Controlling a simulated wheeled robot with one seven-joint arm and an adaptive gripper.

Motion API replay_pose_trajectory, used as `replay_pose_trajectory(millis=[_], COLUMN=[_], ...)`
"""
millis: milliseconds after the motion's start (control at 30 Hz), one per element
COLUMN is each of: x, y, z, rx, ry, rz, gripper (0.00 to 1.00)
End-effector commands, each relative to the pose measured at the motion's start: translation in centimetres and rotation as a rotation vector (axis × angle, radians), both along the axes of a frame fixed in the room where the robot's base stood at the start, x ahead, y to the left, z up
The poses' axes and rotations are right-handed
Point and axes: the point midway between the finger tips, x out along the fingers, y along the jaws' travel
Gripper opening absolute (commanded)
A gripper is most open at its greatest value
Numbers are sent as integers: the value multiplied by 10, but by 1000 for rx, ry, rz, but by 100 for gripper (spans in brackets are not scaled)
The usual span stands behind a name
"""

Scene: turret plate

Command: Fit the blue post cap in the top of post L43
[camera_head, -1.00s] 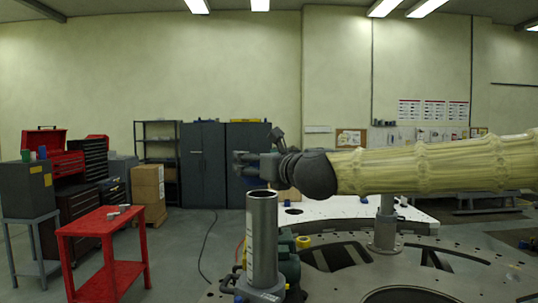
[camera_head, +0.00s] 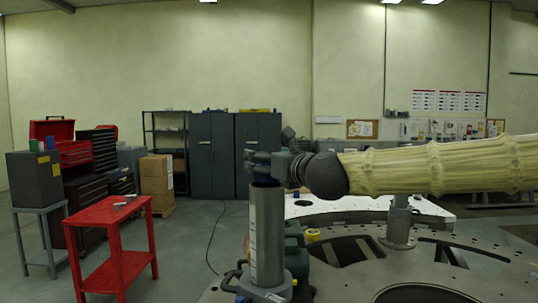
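A grey upright tubular post (camera_head: 267,235) stands at the near edge of the plate in the head view. It has a pale label strip down its side, too small to read, so I cannot tell if it is L43. My gripper (camera_head: 258,168) is just above the top of this post, reaching in from the right. A dark bluish patch shows at the fingers, but I cannot make out the blue cap for certain. The fingers are small and dark, so whether they are shut on it is unclear. The post's mouth is partly hidden under the gripper.
The grey turret plate (camera_head: 340,285) has large cut-outs and a second, shorter post (camera_head: 398,225) to the right. A red cart (camera_head: 112,213) stands left, with open floor between.

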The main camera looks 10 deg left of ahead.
Motion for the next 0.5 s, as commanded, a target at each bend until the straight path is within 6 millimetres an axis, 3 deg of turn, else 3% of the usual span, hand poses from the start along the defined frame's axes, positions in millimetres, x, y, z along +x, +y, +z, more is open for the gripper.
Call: replay_pose_trajectory(millis=[200, 500], x=[-1, 0], y=[0, -1], z=[-16, -20], rx=[0, 0], ry=[-1, -1], rz=[0, -1], gripper=[55, 50])
